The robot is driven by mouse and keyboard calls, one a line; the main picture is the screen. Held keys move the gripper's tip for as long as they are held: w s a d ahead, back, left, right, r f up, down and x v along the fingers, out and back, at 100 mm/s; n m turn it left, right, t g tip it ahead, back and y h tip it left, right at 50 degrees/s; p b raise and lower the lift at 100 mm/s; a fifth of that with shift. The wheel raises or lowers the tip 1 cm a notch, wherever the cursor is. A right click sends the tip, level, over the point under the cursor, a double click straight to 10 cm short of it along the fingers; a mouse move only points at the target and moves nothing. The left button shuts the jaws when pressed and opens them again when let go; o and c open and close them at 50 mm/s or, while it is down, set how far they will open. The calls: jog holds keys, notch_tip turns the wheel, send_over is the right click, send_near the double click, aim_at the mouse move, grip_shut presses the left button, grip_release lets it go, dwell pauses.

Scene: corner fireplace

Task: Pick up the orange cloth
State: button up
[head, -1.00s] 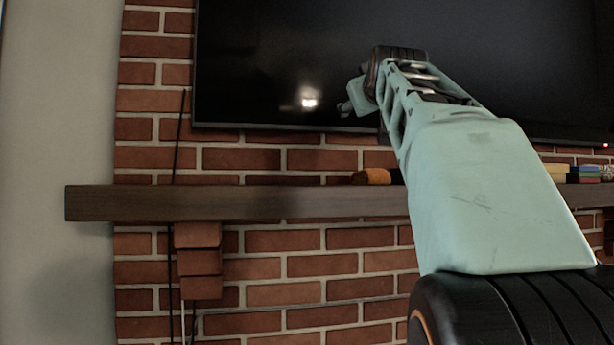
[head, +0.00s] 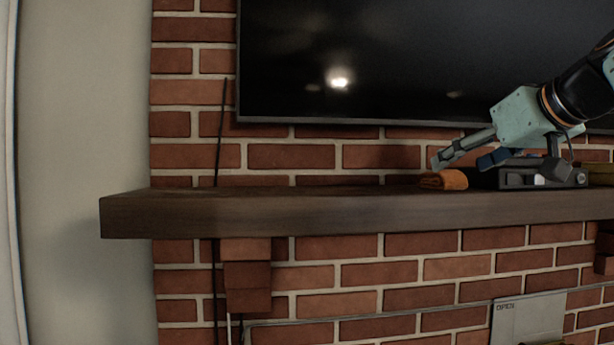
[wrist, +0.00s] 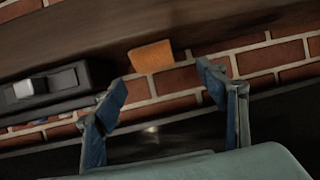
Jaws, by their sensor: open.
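The orange cloth (head: 445,180) lies rolled or folded on the dark wooden mantel shelf (head: 300,212), left of a black device. In the wrist view the cloth (wrist: 151,56) shows just beyond the fingertips, roughly between them. My gripper (head: 442,160) comes in from the right, its tips close above the cloth in the head view. In the wrist view the blue-padded fingers of my gripper (wrist: 161,75) are spread apart with nothing between them. I cannot tell whether a finger touches the cloth.
The black device (head: 530,177) with a light switch-like part sits on the shelf right of the cloth, beneath my gripper. A black TV (head: 400,60) hangs on the brick wall (head: 290,157) behind. The shelf left of the cloth is clear.

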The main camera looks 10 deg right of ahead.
aim_at(439, 175)
jog(key=x, duration=0.3)
jog(key=shift+w+f, duration=0.15)
jog(key=shift+w, duration=0.15)
jog(key=x, duration=0.1)
jog(key=p+x, duration=0.1)
jog(key=x, duration=0.1)
jog(key=d+p+x, duration=0.1)
jog(key=x, duration=0.1)
jog(key=shift+w+a+r, duration=0.1)
jog(key=shift+w+r, duration=0.15)
jog(key=shift+w, duration=0.05)
jog(key=shift+c, duration=0.5)
jog(key=c, duration=1)
